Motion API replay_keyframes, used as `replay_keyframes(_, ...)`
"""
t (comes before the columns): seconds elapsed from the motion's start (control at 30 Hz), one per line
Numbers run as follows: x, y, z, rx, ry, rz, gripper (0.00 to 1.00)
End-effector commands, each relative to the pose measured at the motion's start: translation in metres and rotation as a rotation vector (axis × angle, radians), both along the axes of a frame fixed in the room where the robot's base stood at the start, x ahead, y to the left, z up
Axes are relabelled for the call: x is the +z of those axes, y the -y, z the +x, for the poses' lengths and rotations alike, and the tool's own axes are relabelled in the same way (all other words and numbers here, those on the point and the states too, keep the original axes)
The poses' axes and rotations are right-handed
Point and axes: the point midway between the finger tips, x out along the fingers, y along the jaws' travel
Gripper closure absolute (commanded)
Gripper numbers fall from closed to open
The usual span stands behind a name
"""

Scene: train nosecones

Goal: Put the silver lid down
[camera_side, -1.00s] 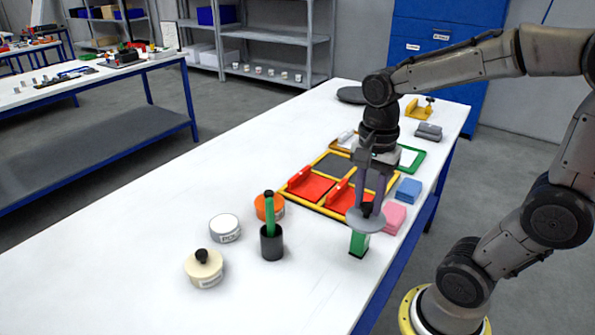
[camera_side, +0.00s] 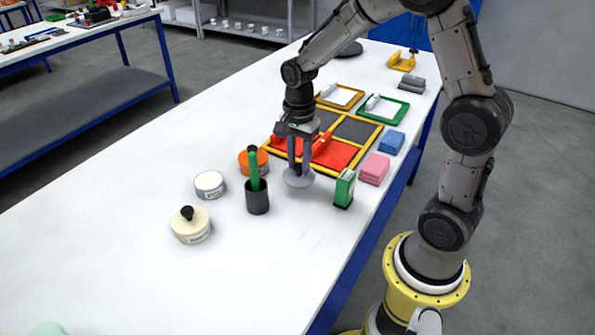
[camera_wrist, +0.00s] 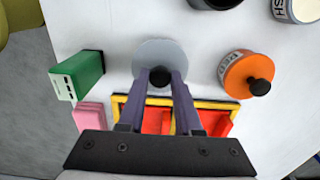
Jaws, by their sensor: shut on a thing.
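The silver lid (camera_side: 298,180) is a flat grey disc with a dark knob. My gripper (camera_side: 299,168) is shut on its knob, fingers pointing down. In the wrist view the lid (camera_wrist: 161,57) lies beyond the fingertips, with the dark knob between them (camera_wrist: 161,75). The lid is level, over or on the white table between the black cup and the green box; I cannot tell whether it touches the table.
The black cup (camera_side: 257,202) with a green handle stands left of the lid. The green box (camera_side: 344,188) stands to the right. An orange tin (camera_wrist: 247,75), white tin (camera_side: 209,185) and cream tin (camera_side: 190,226) are nearby. Yellow-framed red trays (camera_side: 334,152) lie behind. The front table is clear.

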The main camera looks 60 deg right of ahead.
Motion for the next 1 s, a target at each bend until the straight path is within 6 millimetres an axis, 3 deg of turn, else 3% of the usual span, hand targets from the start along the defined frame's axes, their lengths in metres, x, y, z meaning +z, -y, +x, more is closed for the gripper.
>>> replay_keyframes(0.3,-0.035,0.001,0.005,0.0,-0.002,0.0,1.0)
replay_keyframes(0.73,-0.04,0.001,0.005,0.0,-0.001,0.0,1.0)
replay_keyframes(0.77,-0.04,0.001,0.005,0.0,0.0,0.0,0.63)
replay_keyframes(0.9,-0.04,0.001,0.005,0.0,0.0,0.0,0.38)
replay_keyframes(1.0,-0.04,0.001,0.005,0.0,0.0,0.0,0.37)
